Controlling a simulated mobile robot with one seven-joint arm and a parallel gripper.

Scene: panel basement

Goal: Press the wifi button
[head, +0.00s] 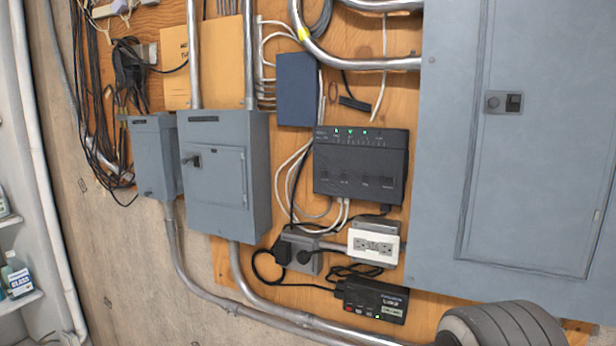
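A black router-like box (361,166) is mounted on the plywood board in the middle of the head view. Small green lights show along its top, and several small dark marks with labels too small to read run across its lower front. A smaller black device (372,300) sits below it, with small coloured spots and a pale label on its front. I cannot tell which mark is the wifi button. My gripper is not in view. A rounded grey part at the bottom right looks like a link of my arm, in front of the board and below the large panel.
A large grey electrical panel (530,150) fills the right side. Grey boxes (222,175) and metal conduits (247,283) are at the left and below. A white outlet (373,246) and loose cables hang under the router. A shelf with bottles (17,276) is far left.

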